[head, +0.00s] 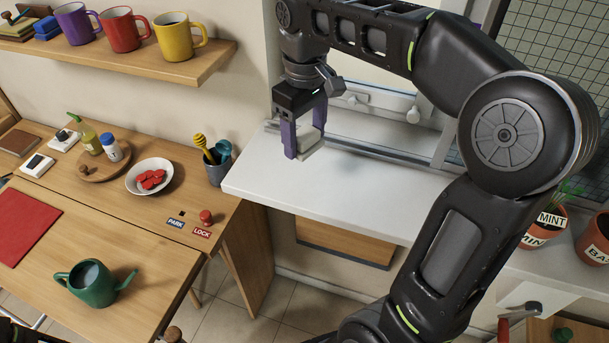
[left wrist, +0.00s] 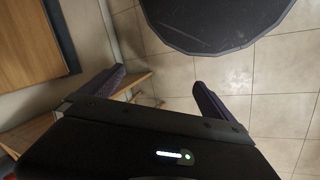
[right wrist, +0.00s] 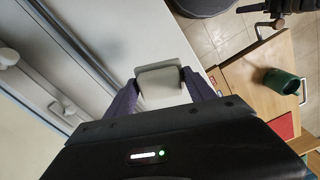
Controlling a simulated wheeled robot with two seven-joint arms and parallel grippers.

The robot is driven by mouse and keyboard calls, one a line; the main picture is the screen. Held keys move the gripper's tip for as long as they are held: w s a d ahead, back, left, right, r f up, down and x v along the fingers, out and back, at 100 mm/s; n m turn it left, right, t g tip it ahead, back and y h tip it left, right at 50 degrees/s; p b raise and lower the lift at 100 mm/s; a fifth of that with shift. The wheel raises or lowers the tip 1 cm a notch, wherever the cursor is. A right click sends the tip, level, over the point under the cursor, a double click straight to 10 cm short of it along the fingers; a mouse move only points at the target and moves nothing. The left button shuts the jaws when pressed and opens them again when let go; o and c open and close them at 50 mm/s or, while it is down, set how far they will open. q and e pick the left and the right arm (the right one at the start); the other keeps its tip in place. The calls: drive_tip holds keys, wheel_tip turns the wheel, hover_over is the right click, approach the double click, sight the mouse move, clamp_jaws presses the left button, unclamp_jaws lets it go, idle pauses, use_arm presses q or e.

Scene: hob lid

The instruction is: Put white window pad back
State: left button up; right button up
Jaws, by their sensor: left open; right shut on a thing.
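My right gripper (head: 304,132) is shut on a small whitish pad (head: 308,142) above the white window sill (head: 350,190), close to the window frame. In the right wrist view the pad (right wrist: 162,85) sits between the two purple fingers of the right gripper (right wrist: 163,92), with the sill (right wrist: 150,30) behind it. The head view does not show clearly how far the pad is above the sill. My left gripper (left wrist: 160,85) is open and empty in the left wrist view, over the tiled floor. It does not show clearly in the head view.
Plant pots (head: 540,232) stand at the right. A mug shelf (head: 185,68) hangs at upper left. The sill's middle is clear.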

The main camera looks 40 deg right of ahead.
sight(305, 179)
wheel_tip(305, 179, down, 2)
drive_tip(key=shift+f+b, duration=0.15)
drive_tip(key=shift+b, duration=0.5)
drive_tip(key=shift+f, duration=0.4)
wheel_tip(305, 179, down, 2)
drive_tip(key=shift+f+p, duration=0.2)
drive_tip(key=shift+p, duration=0.1)
drive_tip(key=shift+f, duration=0.15)
wheel_tip(305, 179, down, 4)
drive_tip(key=shift+r, duration=0.2)
drive_tip(key=shift+f, duration=0.2)
